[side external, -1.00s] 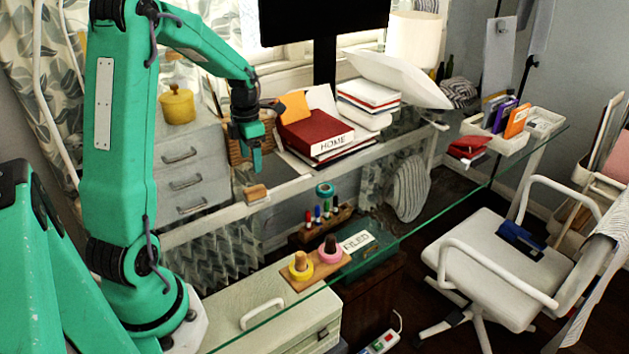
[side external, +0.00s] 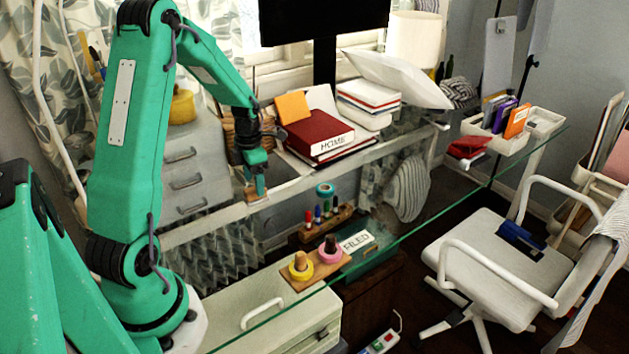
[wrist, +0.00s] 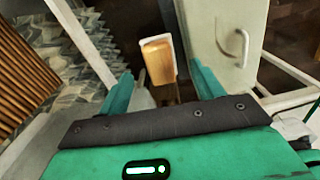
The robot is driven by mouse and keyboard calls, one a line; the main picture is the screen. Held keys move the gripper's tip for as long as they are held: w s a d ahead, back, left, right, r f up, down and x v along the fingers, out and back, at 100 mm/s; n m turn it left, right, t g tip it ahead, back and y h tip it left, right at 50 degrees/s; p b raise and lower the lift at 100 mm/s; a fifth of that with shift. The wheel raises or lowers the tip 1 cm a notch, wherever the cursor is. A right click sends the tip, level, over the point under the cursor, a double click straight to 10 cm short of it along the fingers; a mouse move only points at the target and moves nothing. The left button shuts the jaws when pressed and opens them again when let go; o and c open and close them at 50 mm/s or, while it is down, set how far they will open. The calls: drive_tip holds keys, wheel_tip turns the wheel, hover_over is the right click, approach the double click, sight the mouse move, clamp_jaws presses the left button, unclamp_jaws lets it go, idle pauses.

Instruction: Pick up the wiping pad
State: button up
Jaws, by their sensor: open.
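The wiping pad (wrist: 158,62) is a small tan wooden-topped block with a pale underside edge. In the wrist view it shows ahead of my gripper (wrist: 162,74), between the lines of the two teal fingers. In the side view the pad (side external: 257,199) lies on the glass desk near its front-left part. My gripper (side external: 256,184) points down right at the pad and hides part of it. The fingers are apart. I cannot tell whether either finger touches the pad.
A wicker basket is partly hidden behind my arm. Grey drawers (side external: 182,180) stand at the left.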

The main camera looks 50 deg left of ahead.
sight(255, 194)
drive_tip(key=shift+f, duration=2.05)
drive_tip(key=c, duration=1.1)
